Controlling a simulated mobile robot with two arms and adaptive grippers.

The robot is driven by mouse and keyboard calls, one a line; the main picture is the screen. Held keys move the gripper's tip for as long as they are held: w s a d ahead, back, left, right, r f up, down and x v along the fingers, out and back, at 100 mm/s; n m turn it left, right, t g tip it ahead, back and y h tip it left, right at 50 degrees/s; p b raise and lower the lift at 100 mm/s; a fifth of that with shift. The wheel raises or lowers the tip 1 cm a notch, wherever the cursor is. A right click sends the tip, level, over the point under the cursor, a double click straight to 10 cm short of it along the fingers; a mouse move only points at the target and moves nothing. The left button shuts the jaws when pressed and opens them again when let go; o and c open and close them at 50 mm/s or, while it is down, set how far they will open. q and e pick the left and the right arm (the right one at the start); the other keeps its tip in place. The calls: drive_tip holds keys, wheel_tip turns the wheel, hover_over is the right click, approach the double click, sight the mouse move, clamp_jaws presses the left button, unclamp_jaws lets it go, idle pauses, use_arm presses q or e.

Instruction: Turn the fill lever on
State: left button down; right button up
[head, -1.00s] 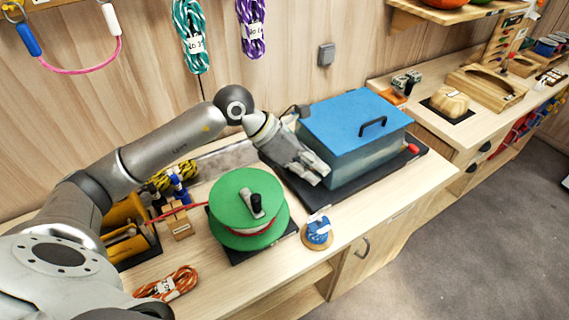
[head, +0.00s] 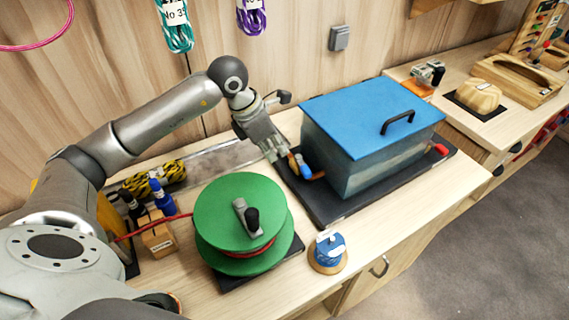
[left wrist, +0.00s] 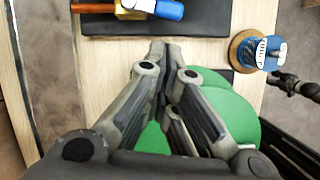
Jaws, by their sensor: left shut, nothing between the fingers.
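A tank with a blue lid (head: 370,115) and clear walls stands on a black base. At its left end a short copper pipe carries a small blue lever (head: 303,166), which I take as the fill lever. It also shows at the top of the left wrist view (left wrist: 168,9), beside an orange-brown fitting. My left gripper (head: 279,156) is shut and empty, pointing down just left of the blue lever. In the left wrist view the closed fingertips (left wrist: 163,46) are below the lever, with a visible gap.
A green reel (head: 225,210) with a crank stands in front of my left gripper. A small blue spool (head: 329,252) is near the table's front edge. A red lever (head: 440,150) is at the tank's right end. Yellow-black rope (head: 150,178) lies along the back.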

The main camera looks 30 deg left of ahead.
sight(303, 166)
use_arm(q)
drive_tip(key=p+x, duration=0.3)
drive_tip(key=x, duration=0.6)
drive_tip(key=shift+s+d, duration=0.25)
drive_tip(key=shift+d, duration=0.05)
use_arm(e)
wheel_tip(303, 166, up, 3)
drive_tip(key=shift+d+r, duration=0.1)
use_arm(q)
drive_tip(key=shift+f, duration=0.1)
